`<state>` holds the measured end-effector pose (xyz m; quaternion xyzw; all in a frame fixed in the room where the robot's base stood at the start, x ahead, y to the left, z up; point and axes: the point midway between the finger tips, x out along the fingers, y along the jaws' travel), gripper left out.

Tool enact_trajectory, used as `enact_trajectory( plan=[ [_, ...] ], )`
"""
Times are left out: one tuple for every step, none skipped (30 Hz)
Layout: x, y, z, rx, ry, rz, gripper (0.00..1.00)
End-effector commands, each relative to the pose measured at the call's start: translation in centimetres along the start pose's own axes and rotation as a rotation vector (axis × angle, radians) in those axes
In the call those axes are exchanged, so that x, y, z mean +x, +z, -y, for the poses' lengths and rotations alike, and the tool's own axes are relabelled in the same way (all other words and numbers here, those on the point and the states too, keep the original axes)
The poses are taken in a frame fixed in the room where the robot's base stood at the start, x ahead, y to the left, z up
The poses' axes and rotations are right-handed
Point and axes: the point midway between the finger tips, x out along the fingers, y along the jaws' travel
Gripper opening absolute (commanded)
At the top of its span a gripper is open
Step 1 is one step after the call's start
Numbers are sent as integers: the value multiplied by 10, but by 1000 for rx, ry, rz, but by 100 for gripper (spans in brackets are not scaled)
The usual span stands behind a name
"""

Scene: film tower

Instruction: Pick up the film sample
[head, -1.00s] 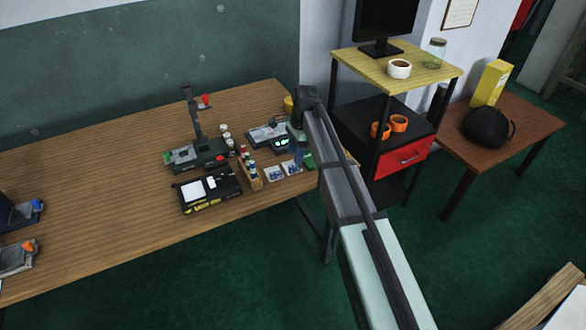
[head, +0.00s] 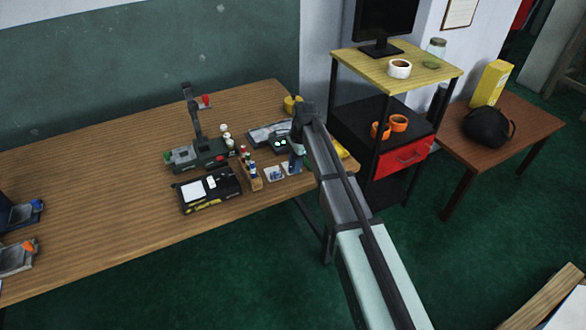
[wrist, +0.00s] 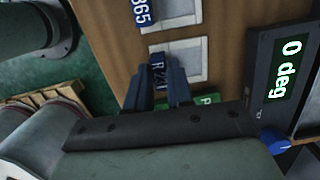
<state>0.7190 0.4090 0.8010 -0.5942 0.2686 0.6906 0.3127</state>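Two pale square film samples with blue tags lie on the wooden table (head: 110,225). In the head view one film sample (head: 274,174) is left of my gripper (head: 297,163), and the other (head: 291,169) is just below it. In the wrist view the upper sample (wrist: 176,10) has a tag reading "365". The sample nearer my gripper (wrist: 183,60) has a blue tag (wrist: 157,68) that shows between my fingertips (wrist: 160,75). The fingers are apart, pointing down over the tag. I cannot tell their height above it.
A grey device with a "0 deg" display (wrist: 290,68) stands close to the right of my fingers in the wrist view. A green tag (wrist: 206,101) lies below. A rack of small bottles (head: 250,172) and a black device (head: 208,190) stand to the left.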

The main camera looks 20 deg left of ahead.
Motion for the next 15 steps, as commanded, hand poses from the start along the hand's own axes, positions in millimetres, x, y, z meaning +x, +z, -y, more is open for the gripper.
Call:
enact_trajectory(
  plan=[
    [0,0,0,0,0,0,16],
    [0,0,0,0,0,0,13],
    [0,0,0,0,0,0,9],
    [0,0,0,0,0,0,7],
    [0,0,0,0,0,0,4],
    [0,0,0,0,0,0,0],
    [0,0,0,0,0,0,0],
    [0,0,0,0,0,0,0],
    [0,0,0,0,0,0,0],
    [0,0,0,0,0,0,0],
    [0,0,0,0,0,0,0],
    [0,0,0,0,0,0,0],
    [0,0,0,0,0,0,0],
    [0,0,0,0,0,0,0],
    [0,0,0,0,0,0,0]
  ],
)
